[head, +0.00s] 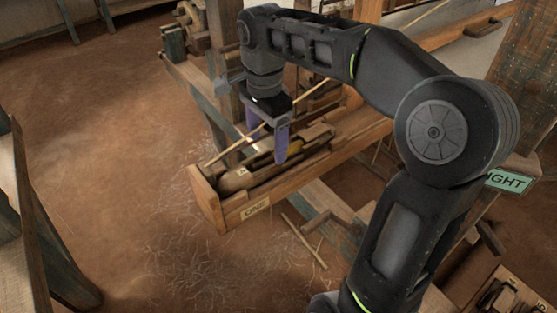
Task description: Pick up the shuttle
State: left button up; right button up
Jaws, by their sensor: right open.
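The shuttle (238,178) is a long wooden piece with pointed ends and a bit of yellow in its middle. It lies in the open wooden shuttle box (257,207) with a label that seems to read "ONE". My right gripper (268,144) is open, with purple fingers pointing down over the box and the shuttle's middle. One finger hides part of the shuttle, and I cannot tell whether it touches it. Nothing shows held in the fingers. My left gripper is out of view.
The wooden loom frame (222,70) stands behind the box, with a thin stick crossing near the gripper. A green "RIGHT" sign (508,181) is at the right. A compartment tray (507,283) sits at the lower right. The brown floor (105,130) at left is open.

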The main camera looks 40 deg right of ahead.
aim_at(268, 162)
jog(key=shift+f+b, duration=0.45)
jog(key=shift+f, duration=2)
grip_shut()
jog(key=shift+r, duration=0.7)
notch_tip(268, 162, up, 9)
jog(key=p, duration=0.6)
jog(key=shift+f, duration=0.2)
